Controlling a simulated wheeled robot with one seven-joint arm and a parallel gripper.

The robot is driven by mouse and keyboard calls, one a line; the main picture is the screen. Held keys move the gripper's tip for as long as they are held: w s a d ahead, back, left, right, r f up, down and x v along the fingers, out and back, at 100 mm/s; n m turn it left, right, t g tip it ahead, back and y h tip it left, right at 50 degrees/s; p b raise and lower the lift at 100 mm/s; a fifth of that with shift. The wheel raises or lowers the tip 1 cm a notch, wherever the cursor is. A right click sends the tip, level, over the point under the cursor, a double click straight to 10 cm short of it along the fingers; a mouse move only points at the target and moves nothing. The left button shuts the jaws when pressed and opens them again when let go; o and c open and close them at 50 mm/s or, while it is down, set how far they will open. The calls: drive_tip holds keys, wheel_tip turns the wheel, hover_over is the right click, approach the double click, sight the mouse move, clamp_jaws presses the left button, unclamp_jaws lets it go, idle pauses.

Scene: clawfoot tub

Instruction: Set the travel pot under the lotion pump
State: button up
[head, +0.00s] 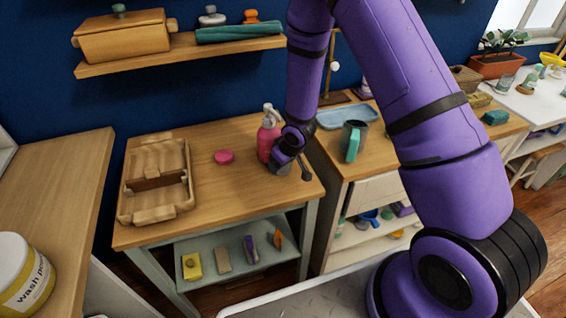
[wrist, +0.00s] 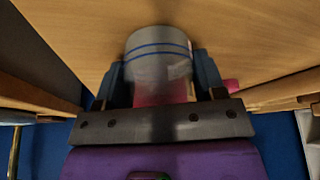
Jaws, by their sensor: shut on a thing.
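The lotion pump (head: 268,138) is a pink bottle with a pale pump head, upright on the wooden table near its back right. My gripper (head: 288,160) is just in front and right of it, partly covering its lower part. The travel pot (head: 280,168), small and grey, is between the fingers low at the table. In the wrist view my gripper (wrist: 160,76) is shut on the travel pot (wrist: 158,46), which shows two blue bands. Pink shows behind or through the pot. I cannot tell whether the pot touches the table or sits beneath the spout.
A round pink piece (head: 223,156) lies left of the bottle. A wooden divided tray (head: 155,180) fills the table's left side. A neighbouring table on the right holds a teal-handled mug (head: 353,140) and a blue tray (head: 346,115). The table's front middle is clear.

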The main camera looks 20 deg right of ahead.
drive_tip(key=o, duration=1)
drive_tip(key=v, duration=1)
drive_tip(key=shift+s+r, duration=0.2)
drive_tip(key=shift+r, duration=0.2)
